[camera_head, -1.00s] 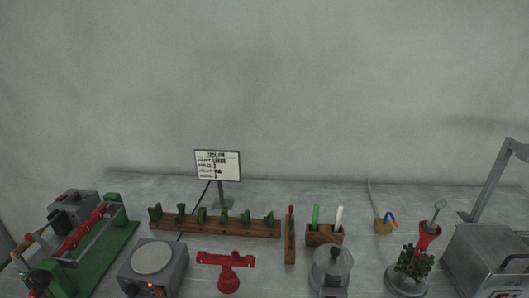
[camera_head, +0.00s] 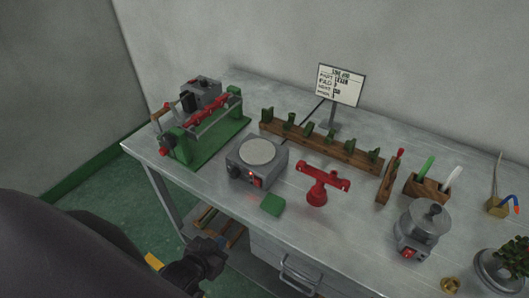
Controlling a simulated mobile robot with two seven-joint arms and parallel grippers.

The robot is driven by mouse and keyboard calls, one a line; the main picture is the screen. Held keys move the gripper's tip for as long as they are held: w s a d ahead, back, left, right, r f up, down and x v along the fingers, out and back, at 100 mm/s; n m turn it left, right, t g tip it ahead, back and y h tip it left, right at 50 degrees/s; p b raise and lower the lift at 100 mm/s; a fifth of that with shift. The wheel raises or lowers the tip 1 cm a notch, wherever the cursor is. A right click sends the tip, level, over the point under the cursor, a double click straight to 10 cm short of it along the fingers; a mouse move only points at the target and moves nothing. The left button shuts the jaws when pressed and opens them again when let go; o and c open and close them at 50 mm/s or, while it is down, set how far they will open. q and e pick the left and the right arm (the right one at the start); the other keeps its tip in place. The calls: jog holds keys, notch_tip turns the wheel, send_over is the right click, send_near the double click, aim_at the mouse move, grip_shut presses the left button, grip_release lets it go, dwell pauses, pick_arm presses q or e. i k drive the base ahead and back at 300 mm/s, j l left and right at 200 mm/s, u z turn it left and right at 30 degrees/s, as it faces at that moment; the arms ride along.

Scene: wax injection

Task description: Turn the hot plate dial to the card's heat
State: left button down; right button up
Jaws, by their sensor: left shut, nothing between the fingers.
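The hot plate is a grey box (camera_head: 257,168) with a round pale plate (camera_head: 257,151) on top. Its dark dial (camera_head: 234,172) is on the front face, left of a red switch (camera_head: 257,183). The job card (camera_head: 341,84) stands upright on a post behind the wooden rack; its lettering is too small to read surely. My left gripper (camera_head: 217,245) is dark and shut with nothing in it. It is below the hot plate in the picture, in front of the table edge, apart from the dial. My right gripper is out of view.
A red stand (camera_head: 321,184) and a green piece (camera_head: 272,204) are close to the hot plate's right and front. A green-based machine (camera_head: 207,145) is to the left, a wooden rack (camera_head: 320,144) behind. A grey pot (camera_head: 420,228) stands further right. A drawer handle (camera_head: 298,281) sticks out below.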

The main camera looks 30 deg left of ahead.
aim_at(235, 173)
jog(key=k+j+u, duration=0.1)
jog(key=j, duration=0.3)
jog(key=k+j+u, duration=0.15)
jog(key=j, duration=0.25)
jog(key=j+u, duration=0.1)
jog(key=j, duration=0.3)
